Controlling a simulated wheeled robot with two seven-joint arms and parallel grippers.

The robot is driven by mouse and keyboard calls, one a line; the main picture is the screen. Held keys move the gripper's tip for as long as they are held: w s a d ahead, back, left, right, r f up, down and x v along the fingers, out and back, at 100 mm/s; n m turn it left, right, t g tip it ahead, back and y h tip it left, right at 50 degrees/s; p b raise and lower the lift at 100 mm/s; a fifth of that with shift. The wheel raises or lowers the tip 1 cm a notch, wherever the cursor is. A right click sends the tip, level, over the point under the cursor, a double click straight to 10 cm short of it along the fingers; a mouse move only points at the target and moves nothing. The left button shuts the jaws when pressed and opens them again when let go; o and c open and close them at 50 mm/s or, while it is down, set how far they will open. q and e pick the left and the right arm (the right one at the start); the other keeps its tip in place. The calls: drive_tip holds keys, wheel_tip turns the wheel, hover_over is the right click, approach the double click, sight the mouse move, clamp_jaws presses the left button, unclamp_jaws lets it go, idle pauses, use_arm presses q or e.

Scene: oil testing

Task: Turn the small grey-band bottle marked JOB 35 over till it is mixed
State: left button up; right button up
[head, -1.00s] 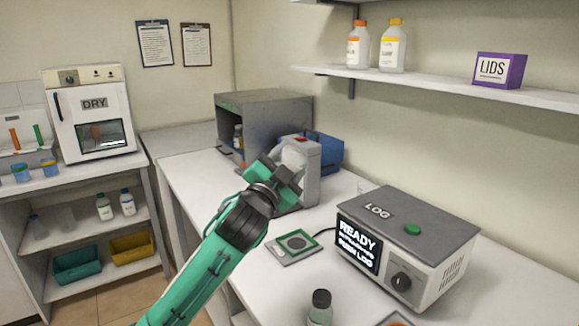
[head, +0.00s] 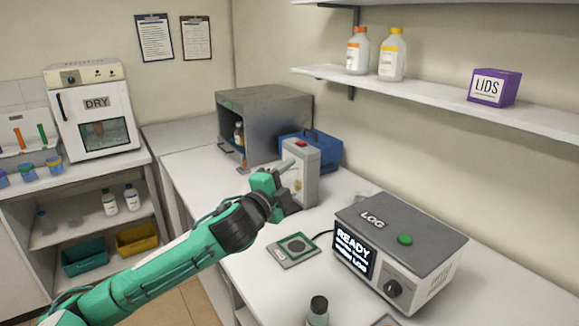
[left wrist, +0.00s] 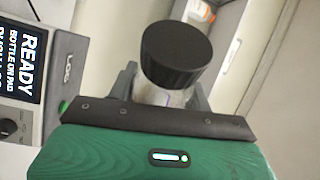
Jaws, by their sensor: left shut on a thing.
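My left gripper (head: 280,188) is shut on a small bottle above the bench, in front of the upright grey device. In the left wrist view, the bottle's black ribbed cap (left wrist: 177,53) points toward the camera, and a bit of its clear body (left wrist: 158,95) shows between the fingers. Its band and marking are hidden, so I cannot read JOB 35 on it. In the head view the gripper hides most or all of this bottle. My right gripper is not in view.
A dark-capped bottle (head: 318,309) stands at the bench's front. The LOG box (head: 402,238) shows READY; a flat pad (head: 294,250) lies beside it. The upright grey device (head: 300,160) stands close behind the gripper, with a grey open cabinet (head: 262,105) further back.

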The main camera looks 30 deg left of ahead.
use_arm(q)
drive_tip(key=shift+r, duration=0.1)
drive_tip(key=m+g+p, duration=0.1)
drive_tip(key=m+p, duration=0.2)
drive_tip(key=p, duration=0.2)
drive_tip(key=m+g+p, duration=0.1)
drive_tip(key=m+p, duration=0.1)
drive_tip(key=p, duration=0.4)
drive_tip(key=shift+r+m, duration=0.2)
drive_tip(key=shift+m, duration=0.2)
drive_tip(key=shift+f+p, duration=0.1)
drive_tip(key=shift+p, duration=0.25)
drive_tip(key=shift+f+g, duration=0.25)
drive_tip(key=shift+g, duration=0.05)
